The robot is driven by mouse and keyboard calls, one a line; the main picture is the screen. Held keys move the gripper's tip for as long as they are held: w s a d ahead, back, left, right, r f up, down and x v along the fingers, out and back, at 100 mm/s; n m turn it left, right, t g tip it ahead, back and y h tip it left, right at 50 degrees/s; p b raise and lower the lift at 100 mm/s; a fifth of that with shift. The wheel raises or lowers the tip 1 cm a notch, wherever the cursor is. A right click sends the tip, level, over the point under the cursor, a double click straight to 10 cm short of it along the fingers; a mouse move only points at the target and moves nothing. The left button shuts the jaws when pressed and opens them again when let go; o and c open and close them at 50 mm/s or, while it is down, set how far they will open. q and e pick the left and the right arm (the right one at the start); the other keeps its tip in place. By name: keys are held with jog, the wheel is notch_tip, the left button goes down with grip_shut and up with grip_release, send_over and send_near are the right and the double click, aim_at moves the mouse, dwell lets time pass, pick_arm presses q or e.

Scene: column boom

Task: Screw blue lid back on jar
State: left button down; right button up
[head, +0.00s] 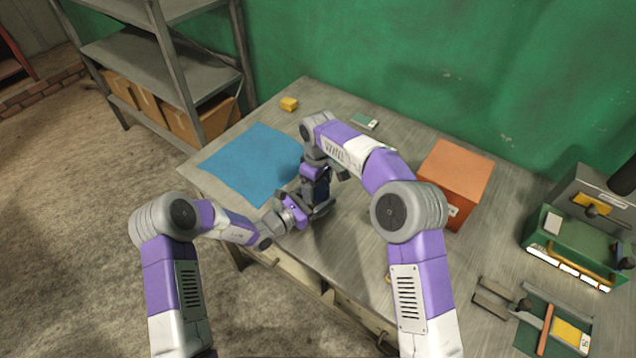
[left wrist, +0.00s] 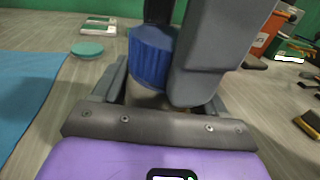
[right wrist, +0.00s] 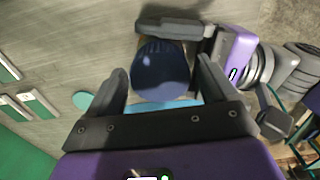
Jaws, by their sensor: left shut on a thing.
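The blue ribbed lid (left wrist: 152,58) sits on top of the jar (left wrist: 146,97), whose pale body shows only a little below it in the left wrist view. Whether the lid is seated tight I cannot tell. My left gripper (head: 312,211) is shut on the jar low on its body. My right gripper (head: 324,180) is above the jar, pointing down. In the right wrist view the lid (right wrist: 160,70) lies between my right fingers, with gaps visible at the sides, so this gripper looks open. The jar's body is hidden there under the lid.
A blue mat (head: 250,160) lies left of the grippers. An orange box (head: 455,180) stands to the right. A teal disc (left wrist: 87,48) and small green-and-white items (left wrist: 98,26) lie behind the jar. A yellow block (head: 289,103) is at the far edge. Green equipment (head: 570,245) is far right.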

jog(key=c, duration=1)
jog(key=o, duration=1.3)
jog(key=shift+c, duration=0.2)
jog(key=shift+r, duration=0.1)
notch_tip(320, 180, up, 12)
pick_arm(q)
grip_release()
